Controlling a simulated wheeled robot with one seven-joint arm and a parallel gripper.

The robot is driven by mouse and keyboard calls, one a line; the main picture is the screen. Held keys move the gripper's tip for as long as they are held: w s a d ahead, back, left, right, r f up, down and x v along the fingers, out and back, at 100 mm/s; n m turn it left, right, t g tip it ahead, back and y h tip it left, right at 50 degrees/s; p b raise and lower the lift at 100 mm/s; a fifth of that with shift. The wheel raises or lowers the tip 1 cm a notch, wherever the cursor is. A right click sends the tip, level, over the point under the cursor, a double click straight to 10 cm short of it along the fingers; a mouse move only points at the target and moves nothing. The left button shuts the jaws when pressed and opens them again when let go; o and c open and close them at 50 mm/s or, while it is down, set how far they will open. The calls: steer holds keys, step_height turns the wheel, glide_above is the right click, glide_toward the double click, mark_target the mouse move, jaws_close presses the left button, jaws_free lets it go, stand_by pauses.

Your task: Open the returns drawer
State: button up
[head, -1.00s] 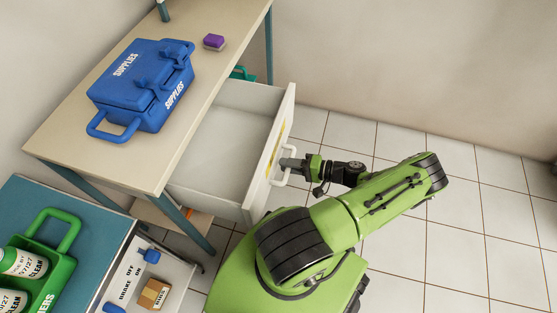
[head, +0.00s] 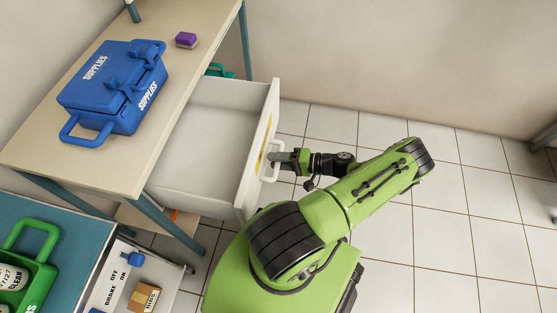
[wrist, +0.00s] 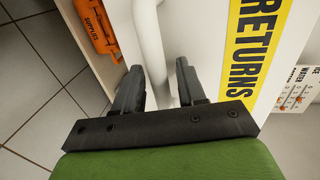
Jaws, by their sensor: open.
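The white returns drawer (head: 211,138) stands pulled well out from under the beige table, and its visible inside is empty. Its front carries a yellow RETURNS label (wrist: 258,50) and a white handle (head: 275,166). My gripper (head: 277,157) is at the handle, outside the drawer front. In the wrist view my gripper (wrist: 158,78) has its two fingers apart, with the handle bar (wrist: 149,40) running between them. The fingers hide part of the handle, and I cannot tell whether either one touches it.
A blue supplies case (head: 115,88) and a purple block (head: 186,40) are on the table (head: 150,150). At the lower left, a teal-topped unit (head: 62,218) holds a green caddy (head: 38,270). An orange case (wrist: 95,27) lies below the drawer. Tiled floor is clear to the right.

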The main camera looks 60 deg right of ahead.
steer(key=v, duration=1.5)
steer(key=shift+s+p, duration=0.35)
steer(key=shift+s, duration=0.05)
